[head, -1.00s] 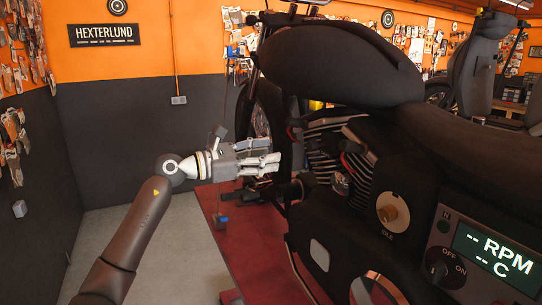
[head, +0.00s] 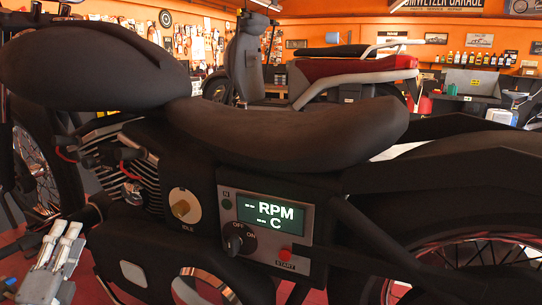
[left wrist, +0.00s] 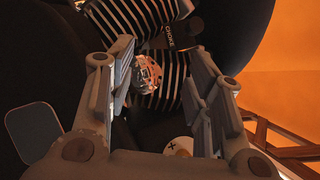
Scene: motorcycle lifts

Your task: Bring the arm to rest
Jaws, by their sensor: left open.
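My left gripper (head: 63,246) is at the lower left of the head view, in front of the near motorcycle's lower engine side. In the left wrist view the left gripper (left wrist: 165,95) has its two fingers spread apart with nothing between them. Beyond them are the engine's cooling fins (left wrist: 170,85) and a part labelled CHOKE. Most of my left arm is outside the head view. My right gripper is in neither view.
The black motorcycle (head: 290,130) fills the near space.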

